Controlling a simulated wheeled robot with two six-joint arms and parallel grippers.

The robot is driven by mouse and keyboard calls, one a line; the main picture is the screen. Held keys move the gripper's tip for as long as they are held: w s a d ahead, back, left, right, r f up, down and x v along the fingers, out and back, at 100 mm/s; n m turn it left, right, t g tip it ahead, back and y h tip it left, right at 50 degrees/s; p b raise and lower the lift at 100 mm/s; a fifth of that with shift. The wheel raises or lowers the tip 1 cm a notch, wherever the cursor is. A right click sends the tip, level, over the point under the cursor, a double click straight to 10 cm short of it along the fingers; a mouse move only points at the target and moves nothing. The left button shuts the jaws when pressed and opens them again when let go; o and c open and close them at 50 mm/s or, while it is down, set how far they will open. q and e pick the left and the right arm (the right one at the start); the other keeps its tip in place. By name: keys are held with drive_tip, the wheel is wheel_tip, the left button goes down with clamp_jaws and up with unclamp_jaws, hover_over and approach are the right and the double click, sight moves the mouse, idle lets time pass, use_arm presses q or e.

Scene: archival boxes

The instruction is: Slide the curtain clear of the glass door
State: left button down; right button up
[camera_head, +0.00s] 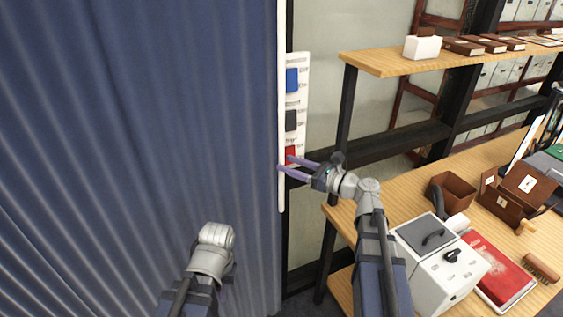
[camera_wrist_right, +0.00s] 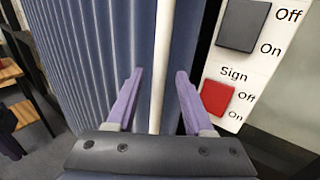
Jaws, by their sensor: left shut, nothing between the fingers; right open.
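The blue pleated curtain (camera_head: 130,120) fills the left half of the head view. A white upright bar (camera_head: 282,90) runs along its right edge. No glass door shows where the curtain hangs. My right gripper (camera_head: 284,163) is open at the bar's lower part. In the right wrist view the white bar (camera_wrist_right: 161,60) passes between the two purple fingers of that gripper (camera_wrist_right: 160,72), with a gap on each side. My left arm ends low in front of the curtain; its gripper (camera_head: 224,292) is mostly hidden behind the arm, and its fingers are hard to make out.
A switch panel (camera_head: 292,110) with blue, dark and red switches is just right of the bar. Pale glass (camera_head: 350,40) lies beyond it. A wooden table (camera_head: 410,195) at right holds a white case (camera_head: 440,270), a red book (camera_head: 497,270) and brown boxes. A shelf (camera_head: 385,58) stands above.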

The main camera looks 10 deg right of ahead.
sight(281, 161)
drive_tip(key=shift+x, duration=1.65)
clamp_jaws()
